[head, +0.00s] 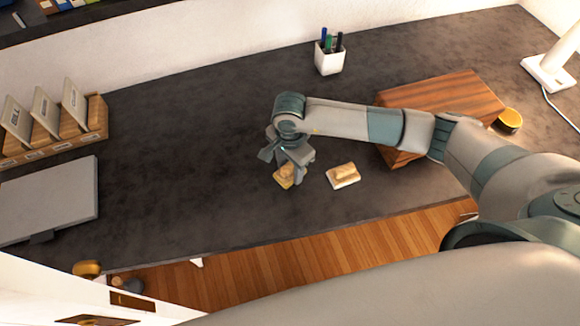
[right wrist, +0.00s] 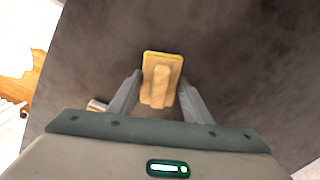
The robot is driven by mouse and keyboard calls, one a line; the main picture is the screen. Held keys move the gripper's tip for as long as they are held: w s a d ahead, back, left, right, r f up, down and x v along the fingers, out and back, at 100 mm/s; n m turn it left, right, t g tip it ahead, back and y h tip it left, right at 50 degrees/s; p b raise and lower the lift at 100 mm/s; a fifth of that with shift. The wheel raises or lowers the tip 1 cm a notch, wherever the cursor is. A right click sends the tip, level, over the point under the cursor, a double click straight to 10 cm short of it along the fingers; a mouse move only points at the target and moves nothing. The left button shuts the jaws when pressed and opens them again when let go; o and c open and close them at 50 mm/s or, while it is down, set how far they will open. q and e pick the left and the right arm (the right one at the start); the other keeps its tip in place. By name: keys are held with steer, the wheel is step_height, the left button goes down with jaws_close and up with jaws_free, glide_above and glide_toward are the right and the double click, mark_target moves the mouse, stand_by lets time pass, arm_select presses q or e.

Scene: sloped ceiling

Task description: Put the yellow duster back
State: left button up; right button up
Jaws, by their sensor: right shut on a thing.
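The yellow duster (head: 283,180) has a wooden handle and a yellow pad. It is at the front middle of the dark desk (head: 190,150), under my right gripper (head: 291,174). In the right wrist view the duster (right wrist: 161,66) lies between the fingers of my right gripper (right wrist: 160,84), which is shut on its handle. I cannot tell whether the pad touches the desk. A second duster (head: 343,176) with a paler, whitish pad lies just to the right, apart from the gripper. My left gripper is not in view.
A white pen cup (head: 329,58) stands at the back. A wooden block (head: 450,95) lies at the right, by a round yellow-and-black thing (head: 509,121) and a white lamp (head: 548,72). A wooden file rack (head: 97,116) and a grey flat case (head: 55,198) are left. The left middle desk is clear.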

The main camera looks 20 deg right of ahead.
mark_target(290, 166)
steer(key=shift+f, duration=0.15)
steer(key=o, duration=1)
steer(key=shift+r, duration=0.5)
step_height(290, 166, up, 10)
steer(key=b, duration=0.4)
steer(key=shift+r, duration=0.15)
steer(key=shift+r+b, duration=0.35)
steer(key=shift+r, duration=0.2)
